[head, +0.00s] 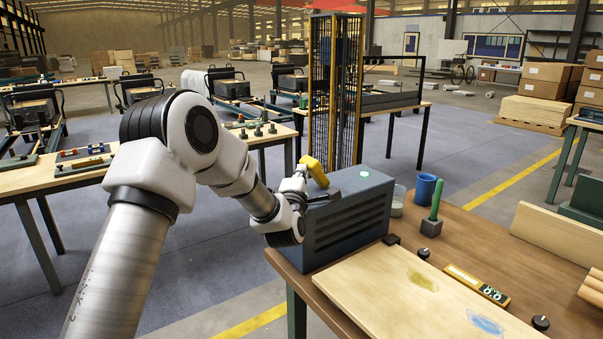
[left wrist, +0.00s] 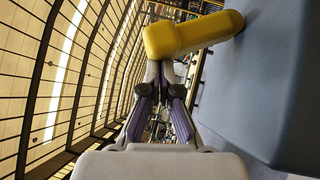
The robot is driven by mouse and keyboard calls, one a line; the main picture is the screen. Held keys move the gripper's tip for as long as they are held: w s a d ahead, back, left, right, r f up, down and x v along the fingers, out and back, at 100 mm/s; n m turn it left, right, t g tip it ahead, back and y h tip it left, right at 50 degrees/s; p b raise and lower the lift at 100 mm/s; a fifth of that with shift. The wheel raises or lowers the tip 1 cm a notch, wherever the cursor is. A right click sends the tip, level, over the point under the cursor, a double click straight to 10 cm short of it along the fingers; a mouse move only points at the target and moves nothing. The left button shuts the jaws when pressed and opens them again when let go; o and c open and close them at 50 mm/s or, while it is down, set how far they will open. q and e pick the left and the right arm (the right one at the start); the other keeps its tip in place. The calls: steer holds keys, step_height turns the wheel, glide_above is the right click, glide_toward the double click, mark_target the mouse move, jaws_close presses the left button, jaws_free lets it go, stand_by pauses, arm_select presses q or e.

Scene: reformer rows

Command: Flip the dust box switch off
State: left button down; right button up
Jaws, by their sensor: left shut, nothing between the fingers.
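The dust box (head: 345,222) is a dark blue-grey vented box at the table's far left corner, with a lit green light (head: 364,174) on top. A yellow switch lever (head: 315,170) sticks up at its far left end. In the left wrist view the lever (left wrist: 190,36) reaches out from the box's plain side (left wrist: 270,90). My left gripper (head: 303,172) is shut and empty beside that end, its fingertips (left wrist: 160,72) right at the lever's free end. I cannot tell whether they touch it. The lever's base is mostly hidden. My right gripper is not in view.
A blue cup (head: 425,188), a glass (head: 398,201) and a green-handled tool in a block (head: 434,208) stand right of the box. A pale board (head: 400,295) lies in front on the table (head: 480,235). A tall mesh cage (head: 335,85) stands behind.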

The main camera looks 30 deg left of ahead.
mark_target(313, 162)
arm_select(q)
steer(key=shift+r, duration=0.2)
steer(key=shift+w+r+m+g+p, duration=0.15)
steer(key=shift+r+m+g+p, duration=0.2)
steer(key=shift+p, duration=0.35)
steer(key=w+r+m+g+p, duration=0.1)
steer(key=p, duration=0.3)
steer(key=w+d+r+m+g+h+p, duration=0.1)
steer(key=r+m+p, duration=0.1)
steer(key=p, duration=0.2)
steer(key=shift+w+d+r+g, duration=0.2)
steer(key=shift+w+g, duration=0.15)
steer(key=shift+w, duration=0.05)
steer(key=w+d+m+g+p, duration=0.2)
steer(key=w+p, duration=0.3)
steer(key=w, duration=0.2)
steer(key=shift+d+f+g+h+p, duration=0.2)
steer(key=shift+d+g+h+p, duration=0.1)
steer(key=shift+d+g+p, duration=0.1)
